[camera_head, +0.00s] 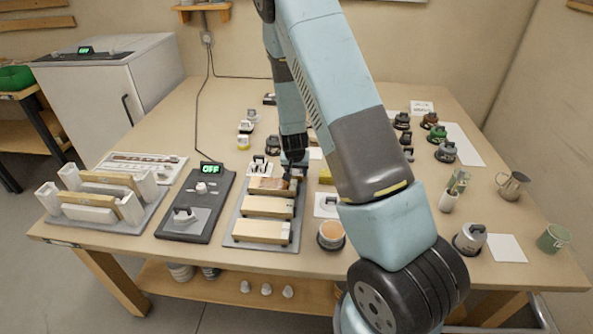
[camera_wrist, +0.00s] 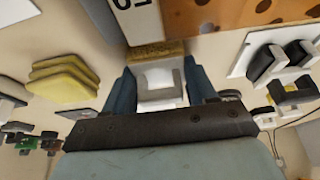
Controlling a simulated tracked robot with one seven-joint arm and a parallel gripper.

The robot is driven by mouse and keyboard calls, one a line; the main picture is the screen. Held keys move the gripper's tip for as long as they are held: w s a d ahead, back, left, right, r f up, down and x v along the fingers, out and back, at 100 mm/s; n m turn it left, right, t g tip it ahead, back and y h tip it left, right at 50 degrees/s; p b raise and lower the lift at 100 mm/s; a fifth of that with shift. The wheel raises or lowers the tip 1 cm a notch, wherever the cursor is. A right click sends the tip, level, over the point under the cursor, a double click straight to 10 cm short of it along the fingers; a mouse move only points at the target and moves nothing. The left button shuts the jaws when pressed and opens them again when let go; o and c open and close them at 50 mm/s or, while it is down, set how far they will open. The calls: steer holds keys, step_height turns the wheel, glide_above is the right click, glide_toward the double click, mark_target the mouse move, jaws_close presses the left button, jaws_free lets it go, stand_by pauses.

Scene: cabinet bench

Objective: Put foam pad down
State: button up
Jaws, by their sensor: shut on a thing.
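My gripper (camera_wrist: 160,85) is shut on a pale grey-white block (camera_wrist: 158,78), which shows between its two dark blue fingers in the wrist view. A tan, rough-edged strip (camera_wrist: 155,52), which looks like the foam pad, lies along the far side of that block. In the head view my gripper (camera_head: 294,165) is low over the back of a grey tray (camera_head: 236,233), at the right end of the rearmost brown block (camera_head: 268,185). The held thing is hidden there by my arm. I cannot tell whether the pad touches the surface below.
Yellow pads (camera_wrist: 62,80) lie left in the wrist view; a brown holed board (camera_wrist: 240,15) is ahead. A dark scale-like unit (camera_head: 197,210) reading OFF stands left of the tray. Several small items crowd the table's right side.

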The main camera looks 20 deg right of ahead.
steer(key=o, duration=1.1)
steer(key=s+a+r+n+y, duration=0.1)
steer(key=s+r, duration=0.5)
steer(key=r, duration=0.5)
steer(key=s+r+y, duration=0.1)
steer(key=s+r, duration=0.5)
steer(key=r, duration=0.5)
steer(key=s+a+r+n+y, duration=0.1)
steer(key=s+r, duration=0.4)
steer(key=r, duration=0.6)
steer(key=s+d+r+n, duration=0.1)
steer(key=s+r, duration=0.3)
steer(key=s, duration=0.5)
steer(key=s+d+r+n+t+h, duration=0.1)
steer(key=s+r, duration=0.4)
steer(key=s, duration=0.4)
steer(key=shift+t, duration=0.3)
